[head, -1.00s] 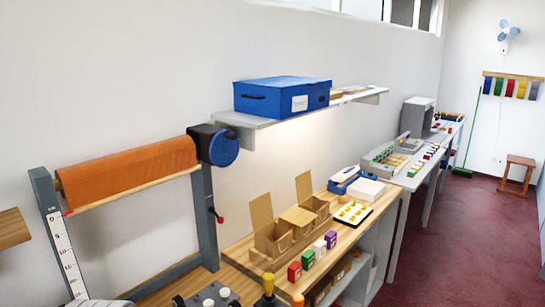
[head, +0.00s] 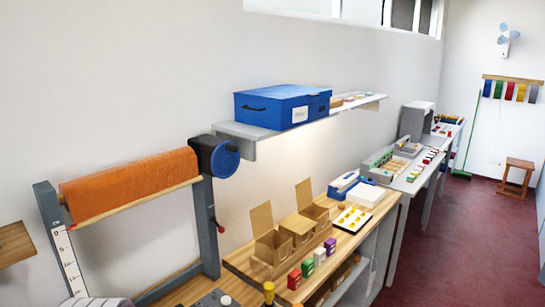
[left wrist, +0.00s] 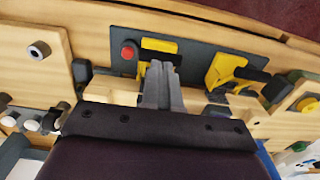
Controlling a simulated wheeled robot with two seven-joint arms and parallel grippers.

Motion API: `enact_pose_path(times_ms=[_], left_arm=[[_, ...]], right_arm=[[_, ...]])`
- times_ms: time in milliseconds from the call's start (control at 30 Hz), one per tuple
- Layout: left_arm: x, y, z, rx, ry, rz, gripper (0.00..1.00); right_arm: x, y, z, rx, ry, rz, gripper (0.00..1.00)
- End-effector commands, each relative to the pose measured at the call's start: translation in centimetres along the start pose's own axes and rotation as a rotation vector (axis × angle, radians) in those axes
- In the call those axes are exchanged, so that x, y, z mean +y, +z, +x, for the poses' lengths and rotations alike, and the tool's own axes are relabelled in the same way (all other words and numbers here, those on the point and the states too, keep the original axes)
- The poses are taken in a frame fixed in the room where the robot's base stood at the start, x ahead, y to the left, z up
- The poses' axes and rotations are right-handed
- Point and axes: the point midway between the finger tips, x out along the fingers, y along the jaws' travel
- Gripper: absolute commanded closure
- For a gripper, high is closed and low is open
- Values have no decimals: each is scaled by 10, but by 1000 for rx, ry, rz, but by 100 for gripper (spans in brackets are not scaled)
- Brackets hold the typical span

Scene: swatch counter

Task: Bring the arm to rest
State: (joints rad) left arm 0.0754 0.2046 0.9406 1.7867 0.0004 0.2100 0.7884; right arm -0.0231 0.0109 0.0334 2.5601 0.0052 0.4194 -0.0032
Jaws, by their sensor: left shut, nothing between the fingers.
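My left gripper (left wrist: 161,70) shows in the left wrist view with its two grey fingers together and nothing between them. It is over or beside a wooden surface (left wrist: 95,50) with a dark plate (left wrist: 195,57) behind the fingertips. The plate bears a red button (left wrist: 128,53) and yellow parts (left wrist: 159,45). I cannot tell whether the fingers touch anything. I cannot make out the left gripper in the head view. My right gripper is in neither view.
An orange roll (head: 130,188) hangs on a grey stand at the left. A wall shelf (head: 245,138) carries a blue box (head: 283,106). The bench holds cardboard bins (head: 272,248), small coloured boxes (head: 307,267) and a white tray (head: 353,220).

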Motion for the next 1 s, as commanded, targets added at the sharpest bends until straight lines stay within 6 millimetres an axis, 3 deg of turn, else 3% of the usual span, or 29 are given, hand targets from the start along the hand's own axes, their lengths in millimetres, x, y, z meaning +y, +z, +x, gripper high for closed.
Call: enact_pose_path(times_ms=[33,200,367,467,600,700,867,1000], left_arm=[[0,0,-15,0,0,0,100],[0,0,-38,1,1,0,100],[0,0,-41,-1,-1,28,100],[-15,15,-42,-50,-41,198,100],[-26,34,-70,-74,-41,583,100],[-30,46,-85,-39,-17,777,100],[-24,53,-97,75,37,879,100],[-17,50,-104,110,54,888,100]], right_arm=[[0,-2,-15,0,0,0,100],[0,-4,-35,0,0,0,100],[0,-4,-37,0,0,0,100],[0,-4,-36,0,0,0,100],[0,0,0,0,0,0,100],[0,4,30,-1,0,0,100],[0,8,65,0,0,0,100],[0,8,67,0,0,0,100]])
